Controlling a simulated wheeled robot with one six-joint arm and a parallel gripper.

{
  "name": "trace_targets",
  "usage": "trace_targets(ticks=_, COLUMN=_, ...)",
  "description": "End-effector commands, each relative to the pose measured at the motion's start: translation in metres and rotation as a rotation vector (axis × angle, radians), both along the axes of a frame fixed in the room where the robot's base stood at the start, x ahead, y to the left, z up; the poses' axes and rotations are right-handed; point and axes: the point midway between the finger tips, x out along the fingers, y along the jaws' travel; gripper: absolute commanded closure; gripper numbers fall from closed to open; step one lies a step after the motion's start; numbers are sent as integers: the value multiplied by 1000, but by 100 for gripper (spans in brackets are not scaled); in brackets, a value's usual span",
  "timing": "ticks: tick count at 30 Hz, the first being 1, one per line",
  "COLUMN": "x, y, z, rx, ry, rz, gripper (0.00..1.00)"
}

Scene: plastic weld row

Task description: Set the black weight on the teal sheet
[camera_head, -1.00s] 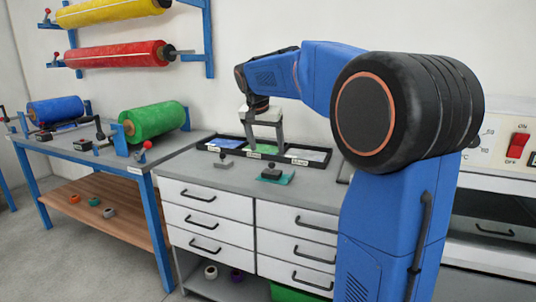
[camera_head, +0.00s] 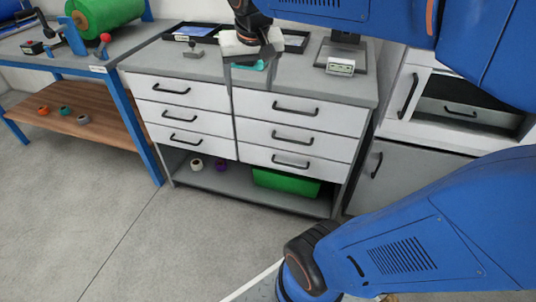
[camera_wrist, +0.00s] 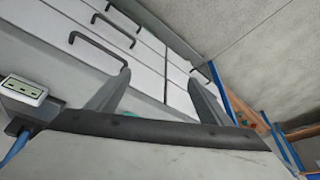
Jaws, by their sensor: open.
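My gripper (camera_head: 250,88) is open and empty, in front of the drawer unit's top edge, with its fingers overlapping the drawer fronts. In the wrist view my gripper (camera_wrist: 161,72) has its two fingers spread, with only drawer fronts between them. A bit of the teal sheet (camera_head: 259,66) shows on the grey countertop behind my gripper. The black weight is not visible now; my gripper covers the place where it was seen on the teal sheet earlier. A dark grey block with a handle (camera_head: 193,53) stands on the countertop to the left.
The countertop (camera_head: 135,62) tops a white drawer unit. A black tray (camera_head: 172,33) lies at its back. A scale-like device with a display (camera_head: 340,67) stands at the right. A workbench with a green roll (camera_head: 105,12) is at left. The floor in front is clear.

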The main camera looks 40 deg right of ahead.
Motion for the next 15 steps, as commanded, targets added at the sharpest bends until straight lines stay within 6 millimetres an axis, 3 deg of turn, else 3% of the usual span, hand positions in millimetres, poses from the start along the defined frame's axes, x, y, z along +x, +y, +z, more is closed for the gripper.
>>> trace_targets(ticks=3, x=-43, y=14, z=-26, rx=-1, ry=-9, rz=95, gripper=27)
trace_targets(ticks=9, x=-103, y=34, z=-73, rx=-6, ry=-24, rz=249, gripper=27)
trace_targets(ticks=15, x=-139, y=44, z=-108, rx=-11, ry=-36, rz=347, gripper=27)
